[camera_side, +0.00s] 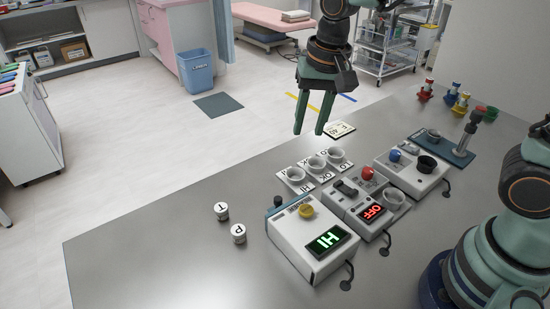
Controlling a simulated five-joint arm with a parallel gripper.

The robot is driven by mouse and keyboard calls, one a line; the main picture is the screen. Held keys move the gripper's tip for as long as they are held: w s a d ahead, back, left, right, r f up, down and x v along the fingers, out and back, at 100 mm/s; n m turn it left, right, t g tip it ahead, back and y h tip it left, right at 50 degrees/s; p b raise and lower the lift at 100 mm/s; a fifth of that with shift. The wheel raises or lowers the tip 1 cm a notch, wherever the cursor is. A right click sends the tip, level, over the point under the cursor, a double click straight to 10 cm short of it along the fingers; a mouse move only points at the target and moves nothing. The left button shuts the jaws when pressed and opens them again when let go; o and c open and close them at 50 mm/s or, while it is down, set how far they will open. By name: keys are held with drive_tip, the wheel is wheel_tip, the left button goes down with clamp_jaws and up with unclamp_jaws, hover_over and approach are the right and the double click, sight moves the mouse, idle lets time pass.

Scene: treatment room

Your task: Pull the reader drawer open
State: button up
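The reader (312,243) looks to be the white box at the front of the table, with a green display reading "HI" and a yellow knob on top. A small dark blue knob (278,201) shows at its far left corner; I cannot tell for sure that it is the drawer's handle. No pulled-out drawer is visible on the side facing the camera. My gripper (309,131) hangs in the air, fingers downward, beyond the reader. Its two green fingers are apart with nothing between them, and it touches nothing.
A box with a red "OFF" display (372,212), another box with a blue knob (413,172) and a joystick (470,131) stand to the right. Three white cups (316,164) sit on lettered cards behind. The table's left part is clear.

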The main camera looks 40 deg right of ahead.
sight(278, 198)
drive_tip(key=a+f+m, duration=0.1)
drive_tip(key=f, duration=0.5)
drive_tip(key=w+a+f+m+g, duration=0.1)
drive_tip(key=a+f, duration=0.1)
drive_tip(key=f, duration=0.4)
drive_tip(key=w+a+f+m, duration=0.1)
drive_tip(key=a+f, duration=0.1)
drive_tip(key=f, duration=0.4)
drive_tip(key=shift+w+a+g, duration=0.2)
drive_tip(key=shift+a+g, duration=0.05)
drive_tip(key=shift+g, duration=0.15)
clamp_jaws()
idle(0.6)
